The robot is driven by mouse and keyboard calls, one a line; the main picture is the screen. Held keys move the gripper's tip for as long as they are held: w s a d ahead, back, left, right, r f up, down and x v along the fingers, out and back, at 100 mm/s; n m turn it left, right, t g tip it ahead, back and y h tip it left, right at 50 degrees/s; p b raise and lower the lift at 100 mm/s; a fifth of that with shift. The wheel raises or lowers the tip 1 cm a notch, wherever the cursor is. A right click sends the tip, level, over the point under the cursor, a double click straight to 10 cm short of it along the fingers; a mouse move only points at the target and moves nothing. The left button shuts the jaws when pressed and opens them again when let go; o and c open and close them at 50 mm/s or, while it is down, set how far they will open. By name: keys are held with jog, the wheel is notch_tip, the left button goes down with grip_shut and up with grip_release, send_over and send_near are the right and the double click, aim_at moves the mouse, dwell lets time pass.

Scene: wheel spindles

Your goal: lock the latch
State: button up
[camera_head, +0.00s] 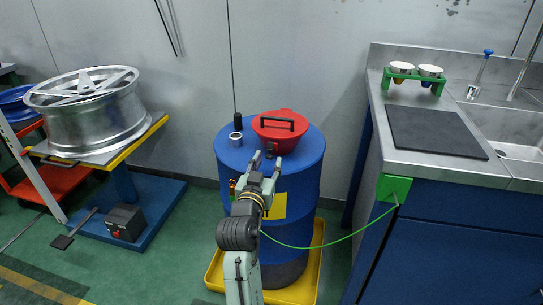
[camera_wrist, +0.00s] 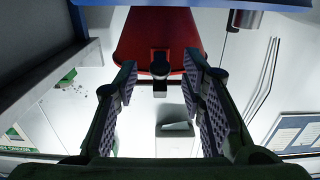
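A red lid-like funnel (camera_head: 284,137) with a black bar handle (camera_head: 277,122) sits on top of the blue drum (camera_head: 303,187). A small black latch (camera_head: 270,149) is on the funnel's near side. In the wrist view the latch (camera_wrist: 160,70) is on the edge of the red funnel (camera_wrist: 150,32), between the fingertips. My gripper (camera_head: 267,165) is open and empty just in front of the latch. The wrist view shows its two padded fingers (camera_wrist: 160,76) apart, with no clear contact on the latch. I cannot tell whether the latch is locked.
A metal ring (camera_head: 236,139) and a black cylinder (camera_head: 238,122) stand on the drum, left of the funnel. The drum stands in a yellow tray (camera_head: 214,270). A counter (camera_head: 407,166) is at the right. A wheel rim (camera_head: 95,115) rests on a cart at the left.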

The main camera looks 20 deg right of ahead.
jog(key=shift+w+d, duration=0.2)
jog(key=shift+w, duration=0.1)
grip_shut()
dwell(0.4)
